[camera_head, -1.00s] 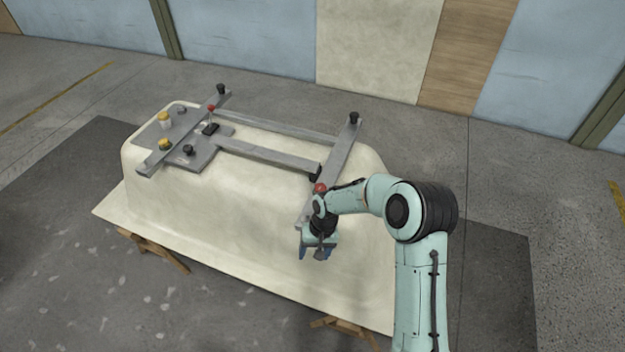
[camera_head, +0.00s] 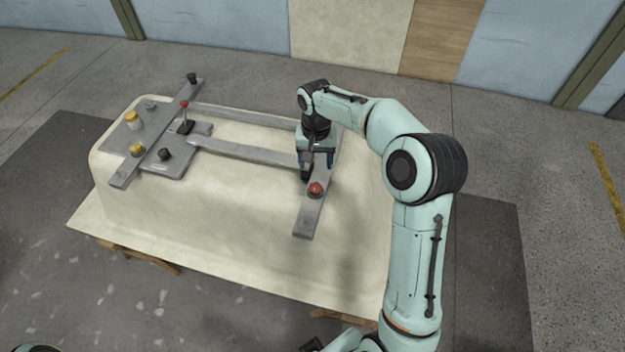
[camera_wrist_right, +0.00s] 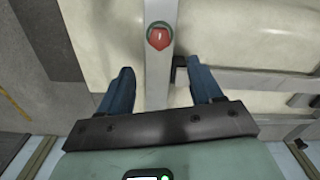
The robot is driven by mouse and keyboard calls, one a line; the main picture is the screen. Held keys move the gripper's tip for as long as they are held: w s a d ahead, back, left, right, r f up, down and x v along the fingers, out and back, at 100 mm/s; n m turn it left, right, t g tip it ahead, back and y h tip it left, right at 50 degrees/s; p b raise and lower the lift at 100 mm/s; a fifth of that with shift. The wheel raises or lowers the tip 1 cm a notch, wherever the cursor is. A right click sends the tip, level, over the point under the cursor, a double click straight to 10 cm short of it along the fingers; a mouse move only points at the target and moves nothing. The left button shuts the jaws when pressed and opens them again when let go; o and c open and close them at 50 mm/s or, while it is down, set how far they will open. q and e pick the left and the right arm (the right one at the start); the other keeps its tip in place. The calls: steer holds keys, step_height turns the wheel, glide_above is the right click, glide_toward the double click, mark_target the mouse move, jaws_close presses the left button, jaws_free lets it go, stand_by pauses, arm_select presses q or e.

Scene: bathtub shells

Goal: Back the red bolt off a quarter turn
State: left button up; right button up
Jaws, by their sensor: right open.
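The red bolt (camera_head: 316,188) has a domed red head and sits on the right grey crossbar (camera_head: 305,222), which lies over the upturned cream tub shell. In the right wrist view the red bolt (camera_wrist_right: 159,36) shows a faceted red head within a green-grey ring, ahead of the fingertips. My right gripper (camera_head: 317,165) is over the crossbar, behind the bolt in the head view. In the wrist view its blue fingers (camera_wrist_right: 161,75) are spread wide, with the bar between them and nothing held. The fingers look apart from the bolt. My left gripper is not in view.
Two grey rails (camera_head: 245,151) run left from the right crossbar. The tub's front is clear.

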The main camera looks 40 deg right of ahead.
mark_target(315, 186)
step_height(315, 186, down, 11)
steer(key=shift+r, duration=0.1)
stand_by(0.3)
steer(key=c, duration=1.1)
